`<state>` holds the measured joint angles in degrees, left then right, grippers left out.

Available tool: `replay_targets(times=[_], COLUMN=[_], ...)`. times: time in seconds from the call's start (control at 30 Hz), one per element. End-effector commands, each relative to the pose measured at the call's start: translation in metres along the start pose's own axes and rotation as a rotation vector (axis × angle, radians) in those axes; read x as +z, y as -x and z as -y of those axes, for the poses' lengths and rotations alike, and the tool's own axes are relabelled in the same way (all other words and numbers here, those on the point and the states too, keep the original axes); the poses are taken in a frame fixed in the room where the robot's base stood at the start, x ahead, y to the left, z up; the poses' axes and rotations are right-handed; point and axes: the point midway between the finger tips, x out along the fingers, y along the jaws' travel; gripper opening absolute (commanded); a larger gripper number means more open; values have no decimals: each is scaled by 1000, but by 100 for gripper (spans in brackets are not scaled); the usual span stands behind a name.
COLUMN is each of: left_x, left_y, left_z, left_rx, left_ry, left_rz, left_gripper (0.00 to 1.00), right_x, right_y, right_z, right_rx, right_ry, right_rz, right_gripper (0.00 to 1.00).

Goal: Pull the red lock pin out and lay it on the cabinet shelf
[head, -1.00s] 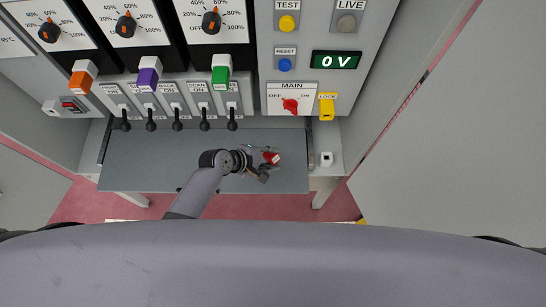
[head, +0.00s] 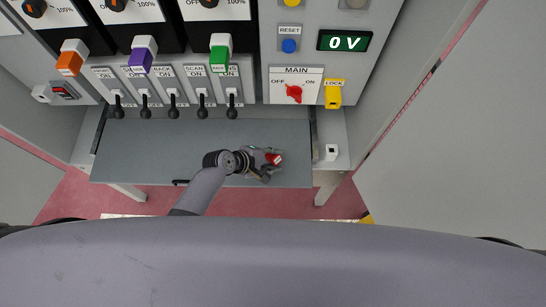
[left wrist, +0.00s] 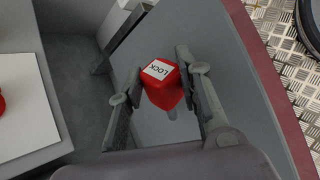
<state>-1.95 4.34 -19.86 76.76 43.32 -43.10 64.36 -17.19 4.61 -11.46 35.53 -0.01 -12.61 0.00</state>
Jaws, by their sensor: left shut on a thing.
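The red lock pin (head: 275,158) has a red block head with a white LOCK label, seen clearly in the left wrist view (left wrist: 162,86). My left gripper (head: 268,160) is shut on it; in the left wrist view the two fingers stand on either side of the red head. The gripper and pin are over the right part of the grey cabinet shelf (head: 150,150). I cannot tell whether the pin touches the shelf. The yellow LOCK housing (head: 333,95) is on the panel, apart from the pin. My right gripper is not in view.
Above the shelf are several black toggle levers (head: 172,105), coloured tabs and a red MAIN switch (head: 294,92). The display (head: 344,41) reads 0 V. A small white block (head: 331,152) sits right of the shelf. The shelf's left and middle are bare.

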Motion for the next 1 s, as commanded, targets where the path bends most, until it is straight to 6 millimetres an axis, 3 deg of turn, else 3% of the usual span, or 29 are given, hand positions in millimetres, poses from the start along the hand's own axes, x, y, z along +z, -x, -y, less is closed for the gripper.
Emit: replay_targets(times=[0.37, 0.4, 0.73, 1.0], left_x=[-2, -2, -2, -2], left_y=[-4, -4, -4, -4], left_z=[3, 3, 3, 4], left_rx=[1, 1, 1, 0], left_ry=[1, 1, 1, 1], left_rz=[0, 0, 0, 0], left_gripper=[0, 33, 55, 55], right_x=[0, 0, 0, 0], right_y=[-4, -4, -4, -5], right_z=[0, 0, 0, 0], right_rx=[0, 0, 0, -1], right_ry=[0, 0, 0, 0], right_rz=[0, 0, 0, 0], right_gripper=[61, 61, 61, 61])
